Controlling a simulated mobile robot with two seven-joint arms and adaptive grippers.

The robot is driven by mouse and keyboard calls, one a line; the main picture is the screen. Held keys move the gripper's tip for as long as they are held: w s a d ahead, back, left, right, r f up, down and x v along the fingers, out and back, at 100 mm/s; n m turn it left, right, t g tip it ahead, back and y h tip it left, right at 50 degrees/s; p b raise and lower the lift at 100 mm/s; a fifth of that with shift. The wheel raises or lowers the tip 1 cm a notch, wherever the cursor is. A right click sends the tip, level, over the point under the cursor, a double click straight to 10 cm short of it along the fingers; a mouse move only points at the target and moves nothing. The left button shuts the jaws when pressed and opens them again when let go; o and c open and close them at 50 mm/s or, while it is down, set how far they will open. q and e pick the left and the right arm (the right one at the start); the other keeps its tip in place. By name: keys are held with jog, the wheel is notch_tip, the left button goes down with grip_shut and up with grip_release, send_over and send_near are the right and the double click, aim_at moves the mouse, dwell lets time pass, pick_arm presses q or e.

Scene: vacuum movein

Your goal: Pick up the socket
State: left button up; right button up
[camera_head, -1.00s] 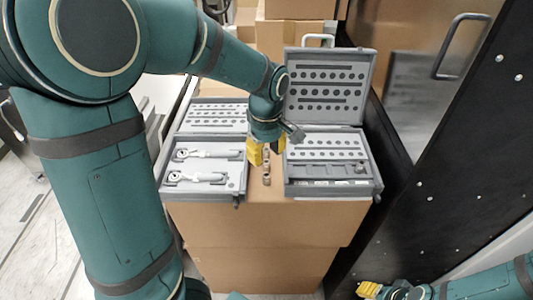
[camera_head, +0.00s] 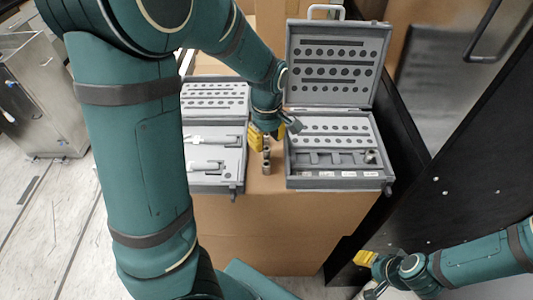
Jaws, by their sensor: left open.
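Small metallic sockets (camera_head: 266,167) stand in a short row on the cardboard box top, in the gap between two grey tool cases. My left gripper (camera_head: 268,138) is open above the back end of this row, its yellow fingertips pointing down on either side of it. The fingers partly hide the rear of the row, and I cannot tell whether they touch a socket. Another socket (camera_head: 371,157) sits at the right end of the right case's tray. My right gripper (camera_head: 366,258) is at the lower right, away from the cases, its yellow fingertips too small to read.
The right case (camera_head: 340,180) has its lid (camera_head: 332,62) standing up, with rows of holes. The left case (camera_head: 212,187) holds wrench-like tools and is partly behind my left arm. A dark panel (camera_head: 450,190) borders the right side. The cardboard box (camera_head: 275,235) front is clear.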

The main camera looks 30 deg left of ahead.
aim_at(267, 148)
pick_arm(q)
jog(key=f, duration=0.1)
jog(key=f+b, duration=0.1)
jog(key=f, duration=0.3)
jog(key=shift+w+a+f, duration=0.15)
jog(key=shift+w+f, duration=0.1)
jog(key=shift+f, duration=0.2)
jog(key=shift+o, duration=0.2)
grip_shut()
